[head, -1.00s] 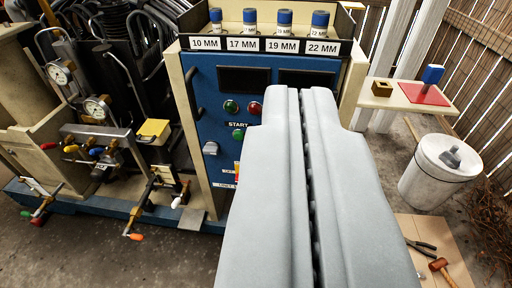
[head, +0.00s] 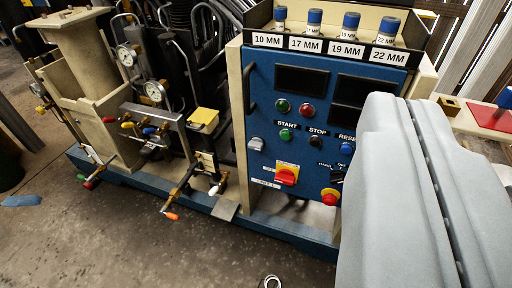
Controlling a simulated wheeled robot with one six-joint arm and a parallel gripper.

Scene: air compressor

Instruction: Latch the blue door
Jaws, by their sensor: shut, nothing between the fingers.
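The blue door (head: 318,142) is the control panel face of the compressor cabinet, upright in a beige frame. It looks about flush with the frame; I cannot tell whether a small gap is left. A black pull handle (head: 250,90) is on its left edge. A small silver latch-like knob (head: 256,144) sits below the handle near the same edge. My gripper (head: 398,101) is shut and empty at the right of the view. It hides the door's lower right corner and part of the cabinet's right side, and is well right of the handle and knob.
Labelled sockets stand on a rack (head: 330,49) above the door. A red-yellow switch (head: 286,175) and a red-yellow button (head: 330,197) stick out from the door. Gauges and valves (head: 150,130) crowd the left. A blue base rail (head: 130,178) runs below. Concrete floor in front is mostly clear.

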